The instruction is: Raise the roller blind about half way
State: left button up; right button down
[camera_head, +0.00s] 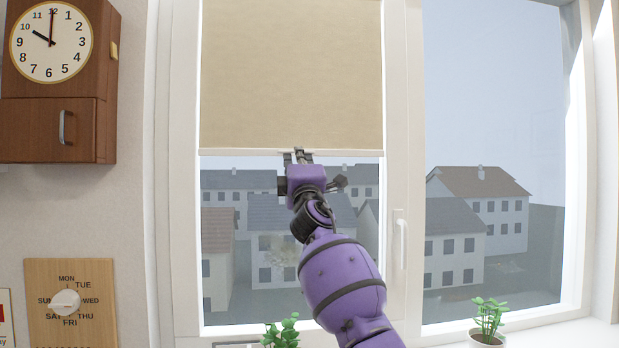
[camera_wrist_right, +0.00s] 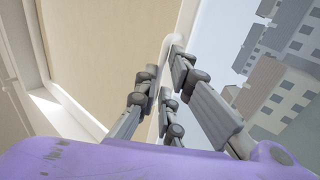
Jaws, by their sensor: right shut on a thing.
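The beige roller blind (camera_head: 290,75) hangs over the upper part of the left window pane. Its pale bottom bar (camera_head: 240,152) lies level, with houses showing through the glass below it. My right gripper (camera_head: 297,153) reaches up from below and is shut on the bottom bar near its middle. In the right wrist view the blind (camera_wrist_right: 100,50) fills the upper left, and the fingers (camera_wrist_right: 165,75) close around the bar's pale edge. The exact contact is partly hidden by the fingers. My left gripper is not in view.
A white window handle (camera_head: 399,240) sits on the frame right of the blind. Potted plants (camera_head: 488,318) (camera_head: 281,333) stand low at the sill. A wooden clock cabinet (camera_head: 56,80) and a day dial board (camera_head: 70,300) are on the left wall.

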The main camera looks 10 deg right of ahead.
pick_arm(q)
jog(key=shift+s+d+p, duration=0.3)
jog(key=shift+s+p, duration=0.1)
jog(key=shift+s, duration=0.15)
pick_arm(e)
notch_tip(320, 180, up, 5)
jog(key=c, duration=2)
grip_release()
jog(key=shift+f, duration=0.1)
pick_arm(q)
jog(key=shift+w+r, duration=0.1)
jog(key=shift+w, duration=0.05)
pick_arm(e)
jog(key=shift+o, duration=0.4)
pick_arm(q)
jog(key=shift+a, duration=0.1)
